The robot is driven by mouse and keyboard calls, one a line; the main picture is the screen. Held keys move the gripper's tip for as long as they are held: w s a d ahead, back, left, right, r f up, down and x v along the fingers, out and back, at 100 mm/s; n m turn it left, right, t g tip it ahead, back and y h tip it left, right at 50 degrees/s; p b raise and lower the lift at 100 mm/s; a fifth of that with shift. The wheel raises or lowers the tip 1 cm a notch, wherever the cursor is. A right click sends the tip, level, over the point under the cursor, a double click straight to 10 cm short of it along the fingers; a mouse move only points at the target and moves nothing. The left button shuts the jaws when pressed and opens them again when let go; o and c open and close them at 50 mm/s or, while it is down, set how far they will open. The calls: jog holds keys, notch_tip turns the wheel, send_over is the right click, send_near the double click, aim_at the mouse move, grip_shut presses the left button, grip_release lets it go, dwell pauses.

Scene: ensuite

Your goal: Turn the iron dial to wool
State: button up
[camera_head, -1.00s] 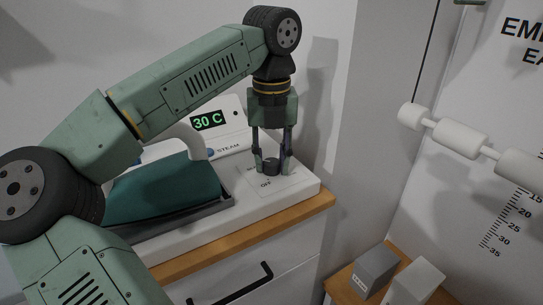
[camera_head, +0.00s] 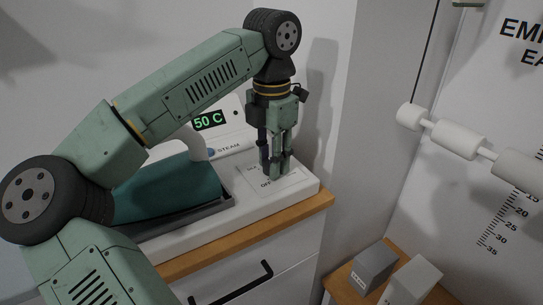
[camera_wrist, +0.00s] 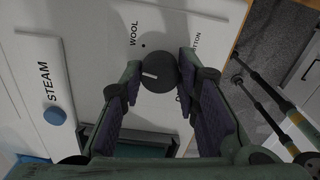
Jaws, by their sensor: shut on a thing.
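The iron dial (camera_wrist: 158,76) is a dark round knob in the wrist view, with a short white pointer facing left in the picture. The WOOL label (camera_wrist: 133,33) and its dot lie above and left of the dial. The COTTON label (camera_wrist: 196,42) is partly hidden at upper right. My gripper (camera_wrist: 160,73) is shut on the dial, one finger on each side. In the head view my gripper (camera_head: 275,170) points down at the panel, and its fingers hide the dial. The green display (camera_head: 208,120) reads 50 C.
A blue STEAM button (camera_wrist: 55,116) sits left of the dial. A teal iron (camera_head: 165,190) rests in its tray left of my gripper. A wooden-edged cabinet (camera_head: 240,245) carries the station. Grey blocks (camera_head: 374,268) and white rollers (camera_head: 458,138) are at right.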

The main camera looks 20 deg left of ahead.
jog(key=m, duration=0.7)
dwell(0.5)
jog(key=o, duration=1.2)
jog(key=shift+c, duration=0.2)
notch_tip(320, 180, up, 8)
jog(key=shift+f, duration=0.25)
